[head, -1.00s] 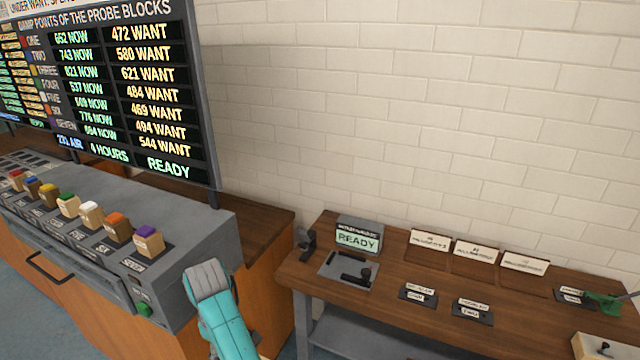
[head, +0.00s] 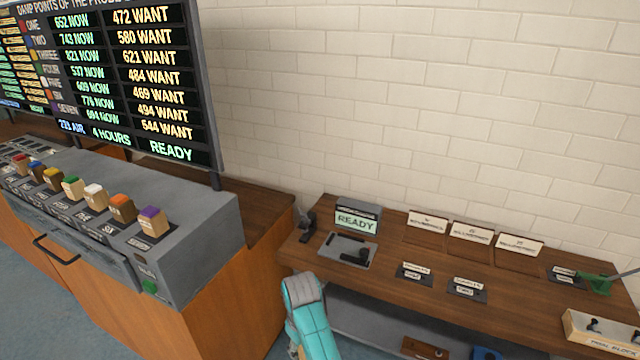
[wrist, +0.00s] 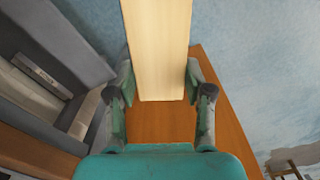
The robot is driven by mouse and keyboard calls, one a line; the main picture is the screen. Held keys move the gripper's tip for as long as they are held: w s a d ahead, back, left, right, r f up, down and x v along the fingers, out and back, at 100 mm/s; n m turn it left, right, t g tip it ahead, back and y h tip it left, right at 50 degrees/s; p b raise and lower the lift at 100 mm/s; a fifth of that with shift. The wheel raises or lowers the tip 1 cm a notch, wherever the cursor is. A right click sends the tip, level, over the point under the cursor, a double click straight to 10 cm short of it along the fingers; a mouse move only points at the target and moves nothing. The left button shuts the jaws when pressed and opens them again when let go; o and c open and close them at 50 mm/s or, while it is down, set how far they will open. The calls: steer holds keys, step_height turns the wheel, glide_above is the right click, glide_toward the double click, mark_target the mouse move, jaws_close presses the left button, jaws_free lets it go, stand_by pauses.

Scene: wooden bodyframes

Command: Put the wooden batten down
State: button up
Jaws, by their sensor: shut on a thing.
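The wooden batten (wrist: 157,50) is pale and flat-faced. In the wrist view it runs from the top edge down between my fingers. My gripper (wrist: 158,90) is shut on it, with one grey finger on each side. The batten cannot be made out in the head view, where only my teal and grey arm shows at the lower middle, in front of the bench. The gripper itself is out of sight there.
A wooden bench (head: 385,262) stands at the right with a READY display (head: 357,220), sign cards and small holders. A grey console (head: 200,250) with several coloured-top blocks stands at the left under a large board (head: 110,80). Blue-grey floor (head: 60,325) lies in front.

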steer(key=s+d+f+m, duration=0.2)
steer(key=d+f, duration=0.1)
steer(key=d, duration=0.4)
steer(key=s+d+f+m, duration=0.3)
steer(key=d+f, duration=0.1)
steer(key=d, duration=0.4)
steer(key=s+d+f+m, duration=0.2)
steer(key=s+d+f, duration=0.1)
steer(key=d, duration=0.4)
steer(key=shift+d+f+m, duration=0.25)
steer(key=shift+f+m, duration=0.15)
steer(key=shift+f, duration=0.05)
steer(key=shift+s, duration=0.1)
